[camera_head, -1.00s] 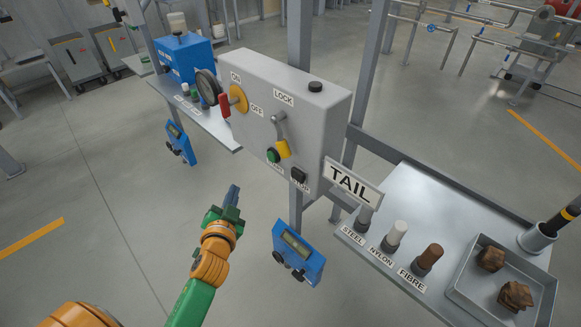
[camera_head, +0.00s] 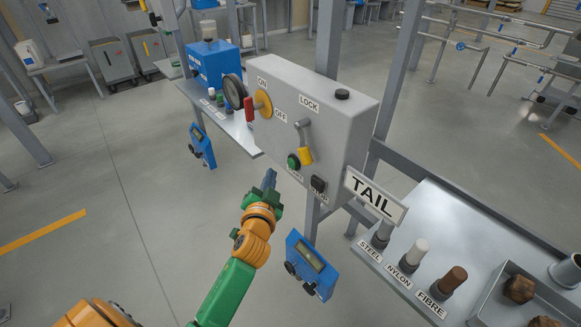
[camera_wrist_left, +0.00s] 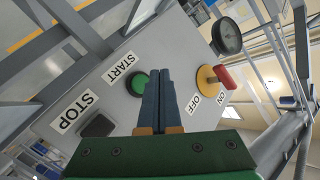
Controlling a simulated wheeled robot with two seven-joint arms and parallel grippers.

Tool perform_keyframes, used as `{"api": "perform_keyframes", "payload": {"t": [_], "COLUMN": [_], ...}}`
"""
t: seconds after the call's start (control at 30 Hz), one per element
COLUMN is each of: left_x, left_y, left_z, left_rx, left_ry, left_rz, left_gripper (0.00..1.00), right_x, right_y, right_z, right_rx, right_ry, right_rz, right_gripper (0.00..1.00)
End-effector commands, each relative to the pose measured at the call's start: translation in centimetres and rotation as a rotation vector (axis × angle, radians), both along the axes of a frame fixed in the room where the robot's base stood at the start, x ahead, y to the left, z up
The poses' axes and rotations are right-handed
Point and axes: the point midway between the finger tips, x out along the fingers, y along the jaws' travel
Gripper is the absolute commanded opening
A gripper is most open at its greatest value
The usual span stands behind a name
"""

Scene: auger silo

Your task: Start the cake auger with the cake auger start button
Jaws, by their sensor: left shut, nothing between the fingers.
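A grey control box (camera_head: 335,117) stands on a post in the middle of the head view. My left gripper (camera_head: 269,180) is shut and empty, below and left of the green button. In the left wrist view its fingertips (camera_wrist_left: 159,75) point toward the panel, just beside the green button (camera_wrist_left: 137,83); I cannot tell whether they touch. My right gripper is not in view.
A TAIL sign (camera_head: 376,194) and a tray (camera_head: 490,300) with brown lumps are at right. Blue handheld units (camera_head: 311,263) hang below.

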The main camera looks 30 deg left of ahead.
Motion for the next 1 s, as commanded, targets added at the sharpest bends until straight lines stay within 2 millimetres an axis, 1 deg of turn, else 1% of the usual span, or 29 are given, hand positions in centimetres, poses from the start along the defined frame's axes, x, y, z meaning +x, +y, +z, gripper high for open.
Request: {"api": "perform_keyframes", "payload": {"t": [0.03, 0.1, 0.3, 1.0], "left_x": [0.7, 1.4, 2.7, 2.8], "left_y": [-0.2, -0.5, -1.1, -1.1], "left_z": [-0.2, -0.2, 0.0, 0.0], "left_rx": [0.0, -0.001, 0.001, 0.001], "left_ry": [-0.002, -0.002, -0.001, 0.0], "left_rz": [0.0, 0.002, 0.0, 0.0], "left_gripper": [0.0, 0.0, 0.0, 0.0], "right_x": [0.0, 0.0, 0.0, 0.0], "right_y": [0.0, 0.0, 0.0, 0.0], "right_z": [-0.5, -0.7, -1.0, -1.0], "right_rx": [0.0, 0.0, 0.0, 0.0], "right_ry": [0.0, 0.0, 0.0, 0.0], "right_rz": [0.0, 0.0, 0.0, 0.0], "right_gripper": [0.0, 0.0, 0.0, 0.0]}}
